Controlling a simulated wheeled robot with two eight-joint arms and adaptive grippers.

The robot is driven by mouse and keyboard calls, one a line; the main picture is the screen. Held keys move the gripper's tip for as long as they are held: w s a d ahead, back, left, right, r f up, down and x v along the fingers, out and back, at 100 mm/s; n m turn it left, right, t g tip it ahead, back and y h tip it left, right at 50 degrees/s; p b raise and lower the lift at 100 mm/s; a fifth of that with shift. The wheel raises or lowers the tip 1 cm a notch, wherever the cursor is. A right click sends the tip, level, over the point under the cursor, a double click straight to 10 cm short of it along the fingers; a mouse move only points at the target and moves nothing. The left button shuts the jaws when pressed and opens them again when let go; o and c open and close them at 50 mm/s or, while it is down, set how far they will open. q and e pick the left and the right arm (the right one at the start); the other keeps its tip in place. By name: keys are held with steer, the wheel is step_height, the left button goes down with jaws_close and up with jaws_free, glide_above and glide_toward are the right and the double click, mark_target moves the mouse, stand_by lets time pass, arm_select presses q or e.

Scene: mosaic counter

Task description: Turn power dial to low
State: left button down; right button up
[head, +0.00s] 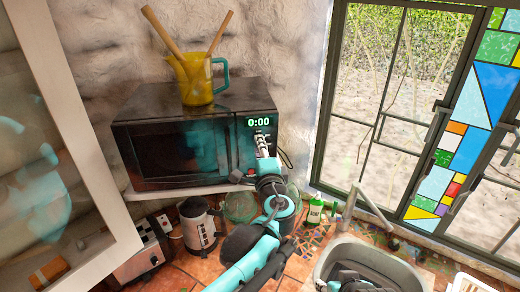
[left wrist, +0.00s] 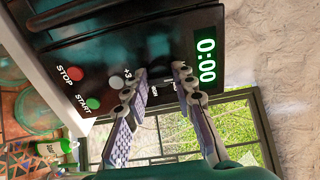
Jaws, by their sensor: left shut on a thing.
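The black microwave (head: 183,160) stands on a shelf against the stone wall, its green display (head: 259,123) reading 0:00. My left gripper (head: 263,142) is at the control panel just below the display. In the left wrist view the two fingers of my left gripper (left wrist: 161,80) close on the small dark power dial (left wrist: 162,72), which they partly hide. The dial's pointer and most of its markings cannot be read. The grey +3 button (left wrist: 118,82), red STOP button (left wrist: 75,74) and green START button (left wrist: 93,104) lie beside the fingers. Dark parts of my right arm show at the bottom edge.
A yellow pitcher (head: 196,82) with two wooden sticks stands on the microwave. Below are a kettle (head: 199,228), a toaster (head: 138,256), a green bottle (head: 315,211) and a sink (head: 404,267). A cabinet door (head: 110,180) stands at the left, windows at the right.

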stand_by(0.5)
arm_select(q)
steer(key=c, duration=1.2)
jaws_free()
steer(key=s, duration=0.4)
steer(key=s+d, duration=0.1)
steer(key=s, duration=0.7)
steer(key=shift+d, duration=0.35)
steer(key=s+a+f+n+g+y+b, duration=0.1)
steer(key=s+a+f+n+g+b, duration=0.2)
steer(key=a+f+b, duration=0.65)
steer(key=s+a+f+n+g+y+b, duration=0.1)
steer(key=a+f+n+g+b, duration=0.15)
steer(key=a+f+n, duration=0.75)
steer(key=s+f+n+g+h+b, duration=0.1)
steer(key=s+f+b, duration=0.3)
steer(key=f, duration=0.5)
steer(key=s+f+n+g+h+b, duration=0.1)
steer(key=s+f+b, duration=0.3)
steer(key=f, duration=0.5)
steer(key=s+f+n+g+h+b, duration=0.1)
steer(key=s+f+g+h+b, duration=0.1)
steer(key=f, duration=0.6)
steer(key=shift+s+d+f+g+h+b, duration=0.1)
steer(key=shift+s+f+g+h+b, duration=0.15)
steer(key=shift+s+b, duration=0.35)
steer(key=shift+s+f+g+h+b, duration=0.15)
steer(key=shift+s+g+b, duration=0.15)
steer(key=shift+s+b, duration=0.25)
